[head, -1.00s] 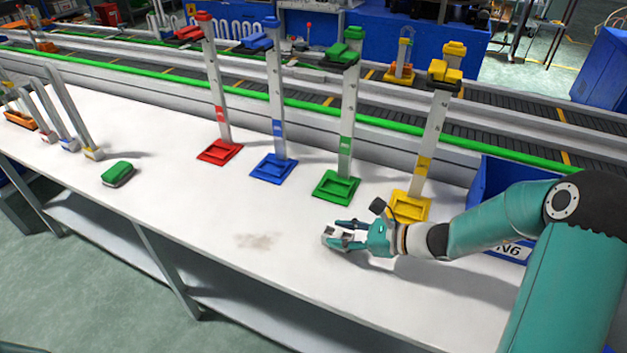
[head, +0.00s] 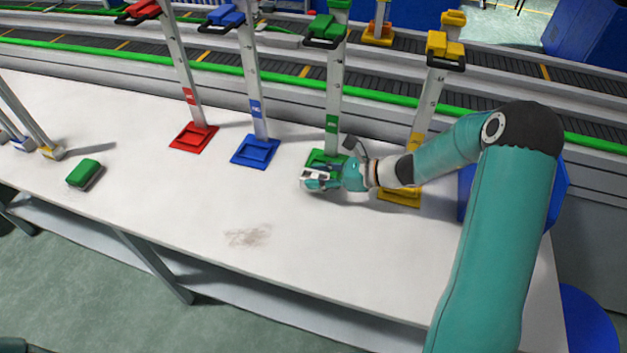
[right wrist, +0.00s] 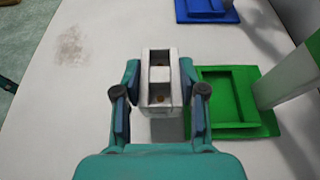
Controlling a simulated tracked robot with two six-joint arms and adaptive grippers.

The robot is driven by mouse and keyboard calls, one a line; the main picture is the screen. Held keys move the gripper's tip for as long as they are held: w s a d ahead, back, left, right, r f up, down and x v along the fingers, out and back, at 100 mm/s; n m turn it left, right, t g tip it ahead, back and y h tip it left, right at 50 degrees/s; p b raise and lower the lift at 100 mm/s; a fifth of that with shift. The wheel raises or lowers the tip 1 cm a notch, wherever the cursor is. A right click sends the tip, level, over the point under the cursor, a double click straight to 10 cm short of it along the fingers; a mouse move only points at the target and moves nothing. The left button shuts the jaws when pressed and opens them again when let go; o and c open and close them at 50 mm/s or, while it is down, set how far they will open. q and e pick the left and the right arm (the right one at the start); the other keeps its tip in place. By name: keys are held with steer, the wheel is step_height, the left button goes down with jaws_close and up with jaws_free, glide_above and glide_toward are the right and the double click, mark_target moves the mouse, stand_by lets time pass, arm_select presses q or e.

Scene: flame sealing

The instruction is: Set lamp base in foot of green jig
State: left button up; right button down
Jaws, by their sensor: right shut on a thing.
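The lamp base, a small white open-topped box with two dark recesses, shows in the right wrist view (right wrist: 160,72) and in the head view (head: 312,183). My right gripper (head: 318,175) is shut on it, with one finger on each side. The green jig (head: 333,100) is an upright post with a green square foot (right wrist: 228,98). In the right wrist view the foot lies just right of the lamp base, and the base is outside its recess. The gripper hides part of the foot in the head view. My left gripper is not in view.
The red jig (head: 193,137), blue jig (head: 255,151) and yellow jig (head: 400,197) stand in the same row. My right forearm passes in front of the yellow one. A green block (head: 84,172) lies at the left. The front of the white table (head: 190,205) is mostly clear.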

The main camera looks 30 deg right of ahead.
steer(key=w+d+p, duration=0.1)
steer(key=w+d, duration=0.1)
steer(key=w+d+p, duration=0.1)
steer(key=w+d, duration=0.1)
steer(key=shift+d, duration=0.35)
steer(key=shift+w+d, duration=0.5)
steer(key=shift+d, duration=0.25)
stand_by(1.4)
steer(key=shift+f+b, duration=0.9)
steer(key=shift+f, duration=0.05)
stand_by(0.8)
steer(key=c, duration=0.6)
jaws_free()
steer(key=shift+r, duration=0.1)
